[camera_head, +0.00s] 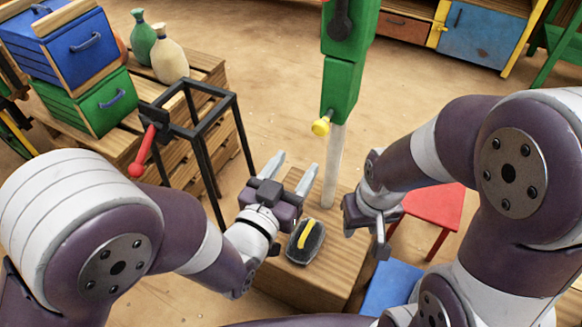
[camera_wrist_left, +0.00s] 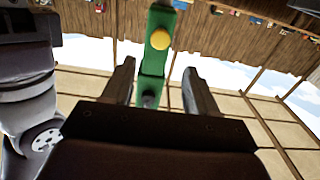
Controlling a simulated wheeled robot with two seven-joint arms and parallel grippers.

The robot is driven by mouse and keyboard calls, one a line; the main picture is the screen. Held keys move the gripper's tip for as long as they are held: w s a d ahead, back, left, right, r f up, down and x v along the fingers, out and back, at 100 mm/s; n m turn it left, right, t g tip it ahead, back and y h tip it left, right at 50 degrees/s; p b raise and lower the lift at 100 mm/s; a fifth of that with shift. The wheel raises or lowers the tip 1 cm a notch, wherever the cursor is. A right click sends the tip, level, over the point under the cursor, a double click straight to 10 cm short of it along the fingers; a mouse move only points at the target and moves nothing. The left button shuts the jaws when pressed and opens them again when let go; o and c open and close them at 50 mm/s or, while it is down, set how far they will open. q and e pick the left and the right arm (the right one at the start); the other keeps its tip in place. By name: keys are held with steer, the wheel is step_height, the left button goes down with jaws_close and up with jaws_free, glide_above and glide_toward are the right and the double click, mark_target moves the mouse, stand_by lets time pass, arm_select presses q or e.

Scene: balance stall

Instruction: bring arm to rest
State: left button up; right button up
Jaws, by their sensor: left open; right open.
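My left gripper (camera_head: 289,173) is open and empty above the wooden box, left of the post, its fingers pointing away from me. In the left wrist view its two fingers (camera_wrist_left: 157,88) stand apart with nothing between them. My right gripper (camera_head: 380,240) is right of the post, seen partly side-on, and holds nothing that I can see. The green post (camera_head: 342,90) with a yellow knob (camera_head: 321,126) and a pale lower part (camera_head: 333,165) stands on the wooden box (camera_head: 318,285). The green part also shows in the left wrist view (camera_wrist_left: 152,66), beyond the fingers.
A dark block with a yellow stripe (camera_head: 306,241) lies on the box, close to my left gripper. A black frame (camera_head: 204,150) with a red-handled lever (camera_head: 143,160) stands left. Blue and red stools (camera_head: 392,288) (camera_head: 431,208) are at right. Open floor (camera_head: 265,70) lies behind.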

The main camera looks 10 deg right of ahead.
arm_select(q)
steer(key=shift+s+a, duration=0.25)
steer(key=shift+s, duration=0.15)
steer(key=s+a+f+g+y, duration=0.25)
steer(key=a+f+g, duration=0.2)
steer(key=f, duration=0.25)
steer(key=s+a+f+g+y, duration=0.2)
steer(key=a+f+g+y, duration=0.15)
steer(key=f+g, duration=0.2)
steer(key=s+a+r+n+g+y, duration=0.2)
steer(key=a+n+g+y, duration=0.35)
steer(key=a, duration=1.05)
step_height(320, 180, up, 26)
steer(key=n+t+h+p, duration=0.1)
steer(key=t+p, duration=0.1)
steer(key=p, duration=2.4)
steer(key=shift+w+d, duration=0.3)
